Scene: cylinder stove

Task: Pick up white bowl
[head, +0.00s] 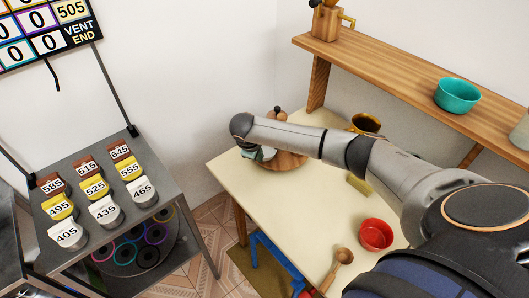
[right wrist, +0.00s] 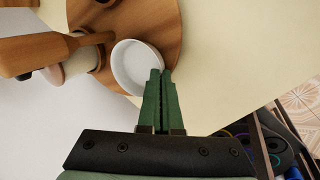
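The white bowl (right wrist: 134,70) is over a round wooden board (right wrist: 165,20) in the right wrist view. I cannot tell whether it touches the board. My right gripper (right wrist: 161,73) has green fingers brought close together at the bowl's rim. One fingertip is over the inside of the bowl and the other just outside, so the rim sits between them. In the head view the right gripper (head: 252,153) is at the board (head: 288,161) on the table, and my arm hides most of the bowl (head: 268,152). My left gripper is not in view.
On the cream table (head: 315,215) are a red bowl (head: 376,234), a wooden spoon (head: 340,262) and a dark yellow pot (head: 366,123). A wooden shelf (head: 390,70) above holds a teal bowl (head: 458,95). A grey rack (head: 165,180) with numbered tags stands at left.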

